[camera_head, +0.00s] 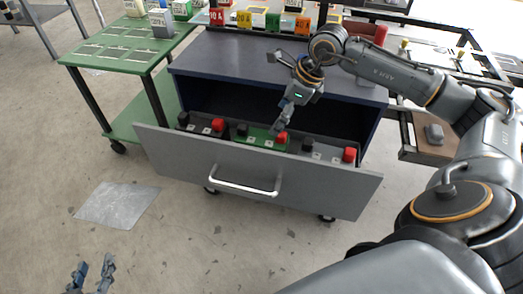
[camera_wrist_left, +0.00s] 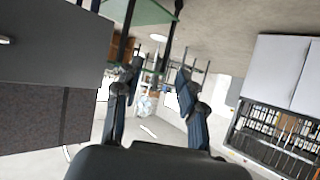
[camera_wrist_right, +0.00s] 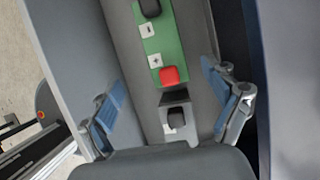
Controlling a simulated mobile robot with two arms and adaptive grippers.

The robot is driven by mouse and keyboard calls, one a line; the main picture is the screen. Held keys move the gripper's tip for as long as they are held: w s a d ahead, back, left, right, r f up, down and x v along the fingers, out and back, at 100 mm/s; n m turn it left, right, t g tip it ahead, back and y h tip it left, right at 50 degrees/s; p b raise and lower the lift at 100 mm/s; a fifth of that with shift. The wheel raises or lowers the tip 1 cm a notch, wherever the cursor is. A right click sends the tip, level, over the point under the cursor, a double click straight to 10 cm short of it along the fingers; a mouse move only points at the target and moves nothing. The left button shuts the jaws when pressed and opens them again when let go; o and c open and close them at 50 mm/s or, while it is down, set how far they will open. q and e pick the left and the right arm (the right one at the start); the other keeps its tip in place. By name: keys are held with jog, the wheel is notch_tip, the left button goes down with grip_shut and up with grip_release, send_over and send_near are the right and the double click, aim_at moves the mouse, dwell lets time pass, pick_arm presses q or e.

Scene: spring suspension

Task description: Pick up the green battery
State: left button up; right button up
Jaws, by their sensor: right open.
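The green battery (camera_head: 256,138) lies in the middle of the open drawer (camera_head: 312,184), with a black terminal at one end and a red one at the other. It also shows in the right wrist view (camera_wrist_right: 172,46), between my right fingers and toward the top. My right gripper (camera_head: 281,118) hangs over the red-terminal end with its fingers spread. In the right wrist view (camera_wrist_right: 168,100) nothing is held between them. I cannot tell whether a finger touches the drawer. My left gripper (camera_head: 92,275) is open and empty, low at the left, away from the drawer.
Grey batteries (camera_head: 202,126) lie on either side of the green one. The drawer front has a silver handle (camera_head: 245,188). The blue cabinet (camera_head: 340,85) stands behind, and a green table (camera_head: 125,45) stands left. The floor before the drawer is mostly clear.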

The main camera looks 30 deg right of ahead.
aim_at(263, 137)
jog(key=b+x, duration=0.1)
jog(key=x, duration=0.6)
jog(key=shift+w+a+f+b, duration=0.1)
jog(key=shift+w+f+b, duration=0.2)
jog(key=shift+f, duration=0.3)
jog(key=b+x, duration=0.1)
jog(key=x, duration=0.2)
jog(key=shift+w+f, duration=0.2)
jog(key=shift+f, duration=0.15)
jog(key=shift+w+f, duration=0.1)
jog(key=shift+f, duration=0.2)
grip_shut()
pick_arm(q)
notch_tip(263, 137, up, 14)
jog(key=w+d+t+h, duration=0.2)
jog(key=t, duration=0.7)
jog(key=shift+w+d+h, duration=0.35)
jog(key=shift+d+h, duration=0.05)
pick_arm(e)
jog(key=shift+w+r, duration=0.2)
jog(key=shift+r, duration=0.1)
